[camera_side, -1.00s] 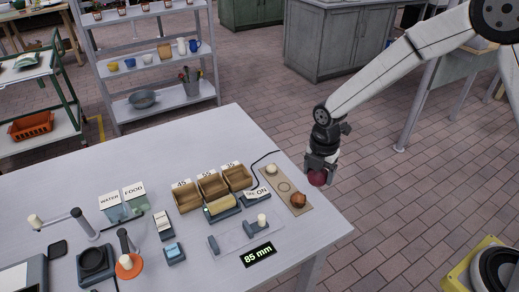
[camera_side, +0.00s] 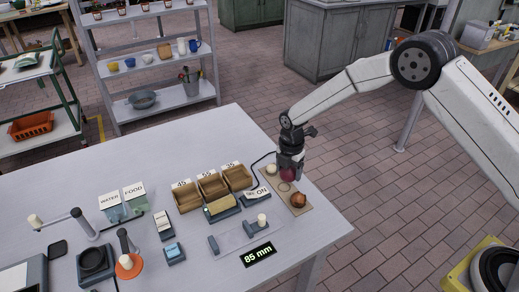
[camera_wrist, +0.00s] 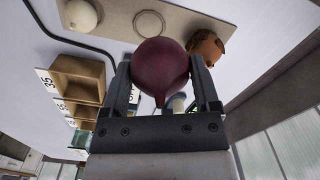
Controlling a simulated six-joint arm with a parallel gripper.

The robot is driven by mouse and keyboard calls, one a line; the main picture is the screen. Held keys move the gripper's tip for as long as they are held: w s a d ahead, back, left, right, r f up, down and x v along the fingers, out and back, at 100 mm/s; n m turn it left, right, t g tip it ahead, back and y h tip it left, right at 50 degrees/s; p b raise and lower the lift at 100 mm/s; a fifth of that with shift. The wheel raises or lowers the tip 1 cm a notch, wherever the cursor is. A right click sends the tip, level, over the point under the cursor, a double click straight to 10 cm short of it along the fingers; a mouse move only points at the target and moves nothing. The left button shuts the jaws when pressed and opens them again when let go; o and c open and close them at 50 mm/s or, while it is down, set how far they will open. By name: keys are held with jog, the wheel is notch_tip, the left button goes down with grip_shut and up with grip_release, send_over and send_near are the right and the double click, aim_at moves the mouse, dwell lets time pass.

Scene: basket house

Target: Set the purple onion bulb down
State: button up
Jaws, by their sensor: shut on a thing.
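The purple onion bulb (camera_wrist: 160,72) is between the two fingers of my gripper (camera_wrist: 163,90) in the wrist view, which is shut on it. In the side view my gripper (camera_side: 289,172) points down with the onion (camera_side: 287,175) just over the tan board (camera_side: 305,205) near the table's right end. The board has a marked ring (camera_wrist: 149,23) at its middle, partly hidden by the onion in the side view. A pale bulb (camera_side: 271,169) and a brown onion (camera_side: 298,199) sit on the board on either side of the ring. I cannot tell whether the onion touches the board.
Several wooden bins (camera_side: 212,186) marked with numbers stand left of the board. A switch box (camera_side: 256,193) marked ON and its black cable lie close by. A sliding gauge (camera_side: 247,231) and an 85 mm display (camera_side: 258,254) are nearer the front. The table's right edge is close.

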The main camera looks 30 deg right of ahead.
aim_at(284, 187)
jog(key=shift+w+f, duration=0.55)
jog(key=shift+f, duration=0.05)
jog(key=shift+f, duration=0.1)
jog(key=shift+w+a+f, duration=0.1)
jog(key=shift+w+f, duration=0.05)
jog(key=shift+f, duration=0.05)
jog(key=shift+w+f, duration=0.1)
jog(key=shift+f, duration=1.4)
jog(key=shift+f, duration=0.15)
jog(key=o, duration=1.1)
jog(key=shift+r, duration=6.15)
